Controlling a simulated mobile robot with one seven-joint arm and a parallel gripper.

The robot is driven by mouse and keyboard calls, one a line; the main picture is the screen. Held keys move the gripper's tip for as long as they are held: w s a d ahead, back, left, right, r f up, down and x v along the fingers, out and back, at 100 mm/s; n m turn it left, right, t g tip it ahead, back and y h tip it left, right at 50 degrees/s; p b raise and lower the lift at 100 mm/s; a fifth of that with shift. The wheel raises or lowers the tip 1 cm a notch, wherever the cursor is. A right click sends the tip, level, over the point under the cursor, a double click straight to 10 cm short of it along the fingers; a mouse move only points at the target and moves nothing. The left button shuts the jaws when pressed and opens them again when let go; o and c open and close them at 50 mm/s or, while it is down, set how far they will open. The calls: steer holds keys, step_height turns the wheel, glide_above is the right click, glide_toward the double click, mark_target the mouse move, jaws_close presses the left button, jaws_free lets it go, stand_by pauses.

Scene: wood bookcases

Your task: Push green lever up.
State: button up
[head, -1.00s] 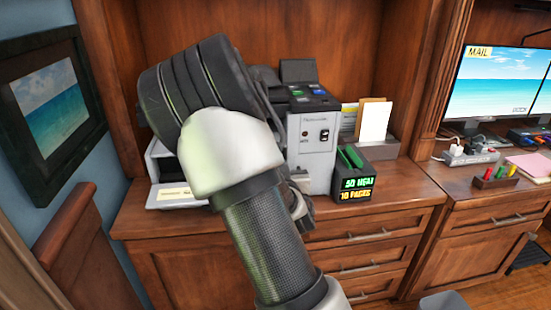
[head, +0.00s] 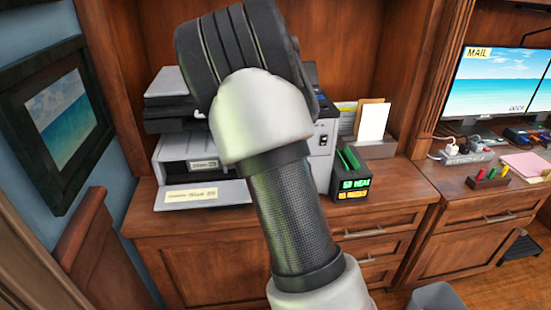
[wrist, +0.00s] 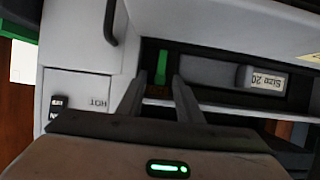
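The green lever (wrist: 161,65) is a small upright green tab in a dark slot of the printer in the wrist view. My gripper (wrist: 158,82) is open, with its two dark fingers apart, one on either side of the lever in the picture. I cannot tell whether the fingers touch the lever. A label reading upside down, "Size 20", sits on a tray handle (wrist: 262,79) to the right of it. In the head view the printer (head: 170,152) stands on the wood counter, with its lower tray out; my arm hides its middle, my gripper and the lever.
A dark box (head: 350,186) with a lit display and green top parts stands right of the printer. A paper holder (head: 375,150) is behind it. The counter front is mostly clear.

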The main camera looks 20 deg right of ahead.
steer(key=b+v, duration=0.8)
steer(key=v, duration=0.4)
stand_by(0.5)
steer(key=shift+a, duration=0.1)
